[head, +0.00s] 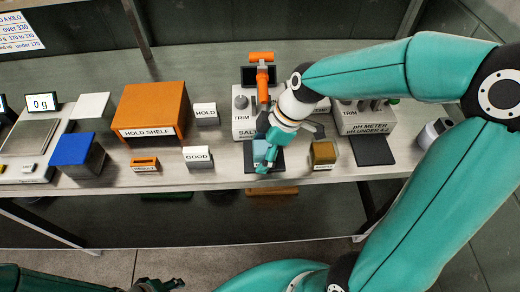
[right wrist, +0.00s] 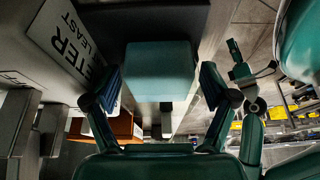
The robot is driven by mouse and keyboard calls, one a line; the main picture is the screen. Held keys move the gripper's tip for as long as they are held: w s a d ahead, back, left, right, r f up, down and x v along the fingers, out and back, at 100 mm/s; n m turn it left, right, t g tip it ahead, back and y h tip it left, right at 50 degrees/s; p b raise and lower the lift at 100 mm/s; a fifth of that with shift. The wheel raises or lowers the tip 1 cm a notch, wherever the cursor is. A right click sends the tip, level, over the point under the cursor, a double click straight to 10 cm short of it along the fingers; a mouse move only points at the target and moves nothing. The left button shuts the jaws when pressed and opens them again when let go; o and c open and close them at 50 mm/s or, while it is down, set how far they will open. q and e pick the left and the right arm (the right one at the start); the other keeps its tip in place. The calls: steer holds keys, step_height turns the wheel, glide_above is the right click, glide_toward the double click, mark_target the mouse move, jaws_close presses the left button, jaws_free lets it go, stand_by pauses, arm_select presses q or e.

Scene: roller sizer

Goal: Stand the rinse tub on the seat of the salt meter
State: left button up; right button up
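The rinse tub, a small teal block-like tub (head: 261,150), is at the dark seat (head: 250,168) of the salt meter (head: 243,126). It also shows in the right wrist view (right wrist: 160,72), with the dark seat behind it. My right gripper (head: 268,148) reaches down over the tub. In the right wrist view its two fingers (right wrist: 160,88) stand one on each side of the tub, with narrow gaps showing, so it looks open around it. The tub's underside is hidden. My left gripper (head: 160,286) is low at the bottom edge, far from the meter; its fingers are unclear.
The pH meter (head: 365,118) with its dark seat (head: 372,150) stands to the right, and a brown block (head: 323,154) lies between the meters. An orange hold shelf (head: 152,108), GOOD sign (head: 197,157) and HOLD sign (head: 206,114) stand left. A blue-topped block (head: 75,150) is beside the scale (head: 36,137).

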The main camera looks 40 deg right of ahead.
steer(key=shift+d+r, duration=0.15)
steer(key=shift+r, duration=0.25)
steer(key=v, duration=1.1)
steer(key=shift+s+r+p, duration=0.15)
steer(key=shift+r+p, duration=0.05)
steer(key=shift+p, duration=0.1)
